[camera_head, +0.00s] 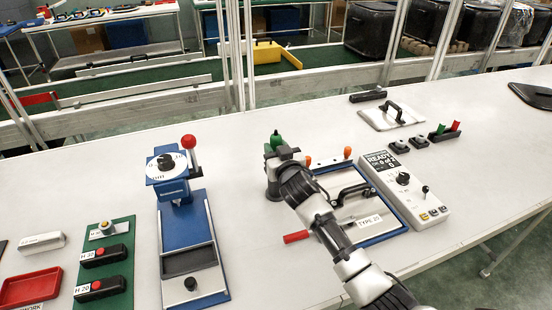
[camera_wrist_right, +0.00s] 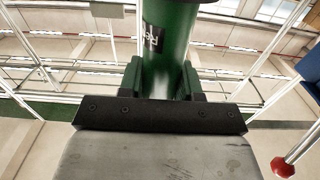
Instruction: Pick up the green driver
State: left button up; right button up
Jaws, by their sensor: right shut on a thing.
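The green driver (camera_head: 274,139) shows at the tip of my right gripper (camera_head: 280,162) in the head view, left of the blue-edged fixture. In the right wrist view the driver's green body (camera_wrist_right: 167,55), with a small dark label, stands between the two fingers of my right gripper (camera_wrist_right: 160,82), which is shut on it. The gripper hides the driver's lower part in the head view, so I cannot tell whether it touches the table. My left gripper is not in view.
A blue press (camera_head: 183,235) with a red-knobbed lever stands to the left. A blue-edged fixture (camera_head: 375,238) with a black handle and a control box (camera_head: 405,190) lie to the right. A green button panel (camera_head: 107,270) and red tray (camera_head: 31,288) are far left.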

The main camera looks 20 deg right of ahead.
grip_shut()
jog(key=shift+r, duration=0.15)
